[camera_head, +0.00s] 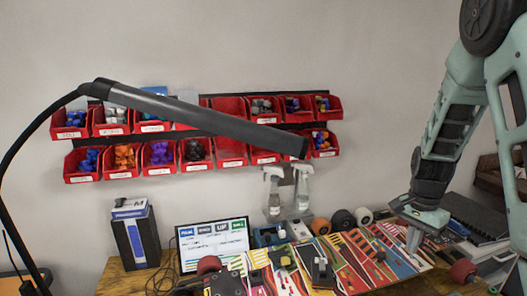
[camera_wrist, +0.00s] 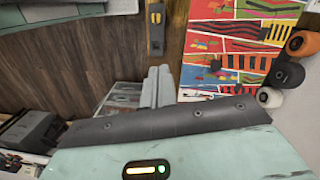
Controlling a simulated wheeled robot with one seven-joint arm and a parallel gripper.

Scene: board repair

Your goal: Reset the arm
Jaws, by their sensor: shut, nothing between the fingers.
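My arm comes down from the top right in the head view, bent, with its end low over the right side of the workbench. My gripper (camera_head: 414,240) points down above the bench, beside the colourful printed boards (camera_head: 390,256). In the wrist view my gripper (camera_wrist: 158,78) shows its two grey fingers pressed together with nothing between them. Whether the fingertips touch the surface below, I cannot tell.
Red bins (camera_head: 125,160) hang on the wall. A dark lamp bar (camera_head: 200,118) crosses in front. Two spray bottles (camera_head: 273,195), a monitor (camera_head: 213,245) and wheels (camera_head: 342,220) crowd the bench. An orange-and-black tool (camera_wrist: 156,28) lies beyond my fingertips; bare wood (camera_wrist: 90,50) shows left.

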